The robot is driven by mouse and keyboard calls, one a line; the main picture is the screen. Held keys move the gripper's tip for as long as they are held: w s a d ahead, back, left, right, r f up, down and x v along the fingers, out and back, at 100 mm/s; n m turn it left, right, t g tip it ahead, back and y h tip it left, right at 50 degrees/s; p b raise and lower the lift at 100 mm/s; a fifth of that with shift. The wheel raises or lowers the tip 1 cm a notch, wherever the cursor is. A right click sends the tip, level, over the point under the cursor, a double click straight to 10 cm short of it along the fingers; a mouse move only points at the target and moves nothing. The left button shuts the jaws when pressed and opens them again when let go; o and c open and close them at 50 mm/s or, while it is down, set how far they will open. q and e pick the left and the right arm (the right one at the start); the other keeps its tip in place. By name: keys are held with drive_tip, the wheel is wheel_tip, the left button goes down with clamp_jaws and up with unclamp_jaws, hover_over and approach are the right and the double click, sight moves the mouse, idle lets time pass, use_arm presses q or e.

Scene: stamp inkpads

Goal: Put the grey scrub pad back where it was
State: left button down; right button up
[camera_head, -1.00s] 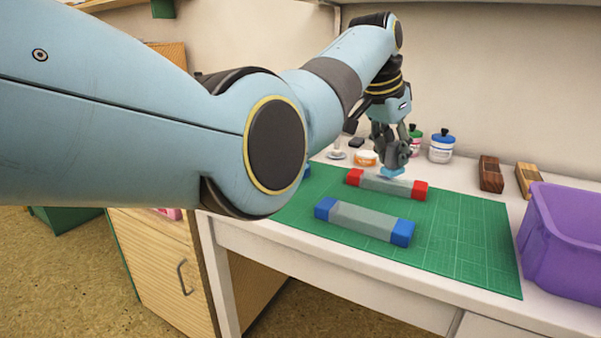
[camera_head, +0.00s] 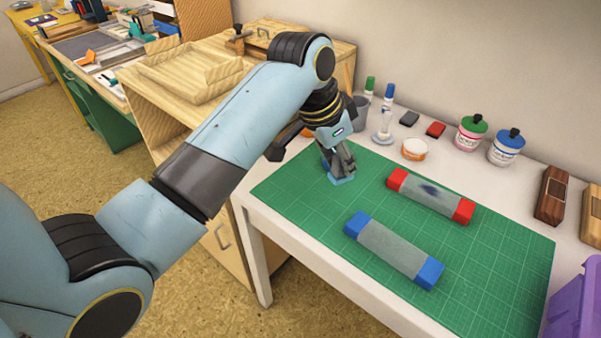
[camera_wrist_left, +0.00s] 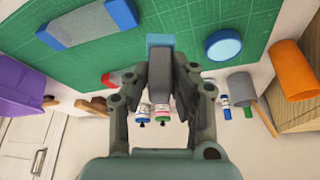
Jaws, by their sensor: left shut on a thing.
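My left gripper (camera_head: 339,158) is shut on a grey block with a light blue underside, which looks like the grey scrub pad (camera_wrist_left: 160,75). Its blue underside (camera_head: 342,181) shows below the fingers, low over the back left part of the green mat (camera_head: 300,190); I cannot tell if it touches the mat. A round blue lid-like thing (camera_wrist_left: 223,44) lies on the mat beside it, mostly hidden by the gripper in the head view. A grey strip with red ends (camera_head: 430,194) has a dark blue smear. A grey strip with blue ends (camera_head: 393,251) lies in front. My right gripper is out of view.
An orange-and-white jar (camera_head: 415,149), a pink-labelled bottle (camera_head: 470,133) and a blue-labelled bottle (camera_head: 506,147) stand behind the mat. Wooden blocks (camera_head: 552,195) and a purple bin (camera_head: 577,310) are at right. A grey cup (camera_wrist_left: 242,87) stands off the mat's edge. The mat's front right is bare.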

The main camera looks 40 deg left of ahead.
use_arm(q)
drive_tip(key=a+f, duration=0.2)
drive_tip(key=a, duration=0.1)
drive_tip(key=a+f, duration=0.2)
drive_tip(key=a, duration=0.1)
drive_tip(key=a+f, duration=0.2)
drive_tip(key=a, duration=0.1)
drive_tip(key=shift+w+a, duration=0.3)
drive_tip(key=shift+a, duration=0.1)
wheel_tip(320, 180, down, 3)
drive_tip(key=shift+f+b, duration=0.15)
drive_tip(key=shift+b, duration=0.15)
drive_tip(key=shift+f, duration=0.3)
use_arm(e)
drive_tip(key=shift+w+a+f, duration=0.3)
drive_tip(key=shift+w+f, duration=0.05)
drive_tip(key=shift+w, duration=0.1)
use_arm(q)
drive_tip(key=shift+f, duration=0.1)
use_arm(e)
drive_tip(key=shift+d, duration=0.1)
use_arm(q)
drive_tip(key=c, duration=1.2)
unclamp_jaws()
drive_tip(key=shift+o, duration=0.2)
